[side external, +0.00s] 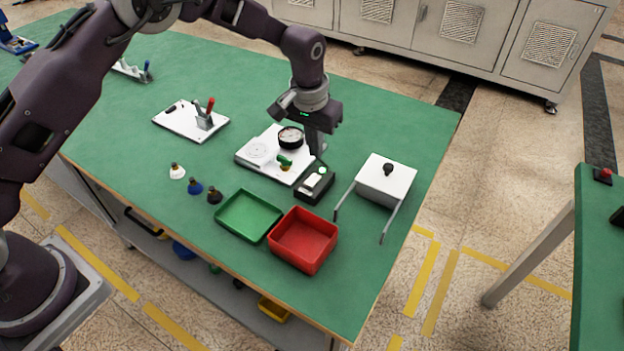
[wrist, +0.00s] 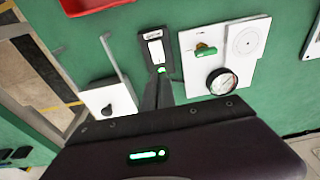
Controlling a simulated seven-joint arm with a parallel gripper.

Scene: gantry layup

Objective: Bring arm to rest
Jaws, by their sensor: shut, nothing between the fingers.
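My gripper (side external: 319,154) points down over the green table (side external: 130,110). Its fingers are shut with nothing between them. In the side view the fingertips are just behind a small black device (side external: 312,188) with a pale panel and a green light or button. The wrist view shows the fingertips (wrist: 161,80) by the green-lit end of that device (wrist: 154,49); I cannot tell whether they touch it. A white board with a round gauge (side external: 290,137) and a green-handled valve (side external: 284,160) is left of the fingers in the side view.
A white box with a black knob (side external: 387,170) and two arms stands right of the device. Green (side external: 248,216) and red (side external: 303,240) trays lie at the front edge. Several small knobs (side external: 196,187) and a clamp board (side external: 190,121) are at left. The table's back right is clear.

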